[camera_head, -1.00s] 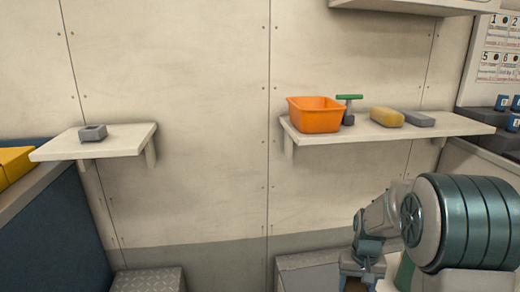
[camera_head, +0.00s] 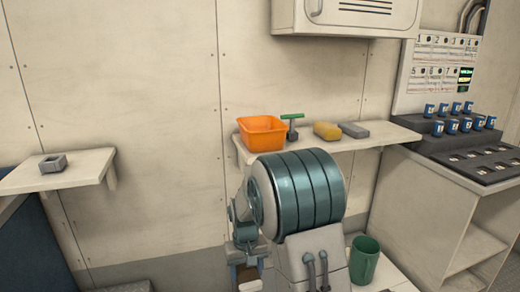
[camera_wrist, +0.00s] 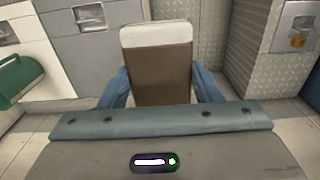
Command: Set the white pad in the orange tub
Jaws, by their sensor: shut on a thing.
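The orange tub (camera_head: 262,133) stands upright at the left end of the right wall shelf. My gripper (camera_head: 246,256) is low in front of that shelf, below the tub, partly hidden by my arm. In the wrist view its blue fingers (camera_wrist: 158,88) are shut on a flat pad (camera_wrist: 156,35) with a white end band and a brown face. In the head view only a small brown and pale part of the pad shows below the fingers. The tub's inside floor is hidden.
A green-handled tool (camera_head: 292,126), a yellow sponge (camera_head: 327,131) and a grey block (camera_head: 355,130) stand right of the tub on the shelf (camera_head: 383,138). A wall cabinet (camera_head: 345,17) hangs above.

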